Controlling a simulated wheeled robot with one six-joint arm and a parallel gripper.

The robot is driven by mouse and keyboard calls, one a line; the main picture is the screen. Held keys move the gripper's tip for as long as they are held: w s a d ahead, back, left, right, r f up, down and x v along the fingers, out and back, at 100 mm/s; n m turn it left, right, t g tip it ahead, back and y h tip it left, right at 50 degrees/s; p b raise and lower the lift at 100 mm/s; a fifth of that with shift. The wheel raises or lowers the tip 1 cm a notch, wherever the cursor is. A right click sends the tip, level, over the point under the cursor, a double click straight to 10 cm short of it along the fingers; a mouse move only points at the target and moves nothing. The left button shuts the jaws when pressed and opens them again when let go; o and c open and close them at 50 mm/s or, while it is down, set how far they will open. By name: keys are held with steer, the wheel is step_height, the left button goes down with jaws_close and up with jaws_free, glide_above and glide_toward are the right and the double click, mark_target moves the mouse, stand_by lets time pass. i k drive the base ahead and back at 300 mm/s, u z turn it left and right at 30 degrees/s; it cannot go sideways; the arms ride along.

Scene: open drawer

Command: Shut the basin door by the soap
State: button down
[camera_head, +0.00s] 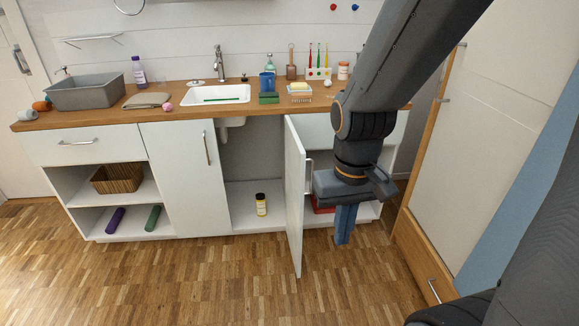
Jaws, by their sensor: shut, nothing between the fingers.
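The white basin door (295,200) on the right stands wide open, swung out toward me from the cabinet under the sink. Its handle (308,172) shows on the door's right-hand face. The yellow soap (300,86) appears to lie on a small dish on the counter, above and behind this door. My gripper (344,240) points down to the right of the open door, on its handle side. Its blue fingers are shut and empty. My arm hides part of the cabinet front behind it.
The left basin door (180,170) is closed. Inside the open cabinet stands a yellow bottle (261,205). The sink (215,95) is set in the wooden counter (120,112). A tall cabinet (490,130) stands at right. The floor (200,280) in front is clear.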

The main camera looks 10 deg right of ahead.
mark_target(296, 160)
steer(key=z, duration=0.1)
steer(key=i, duration=1.05)
steer(key=z, duration=0.6)
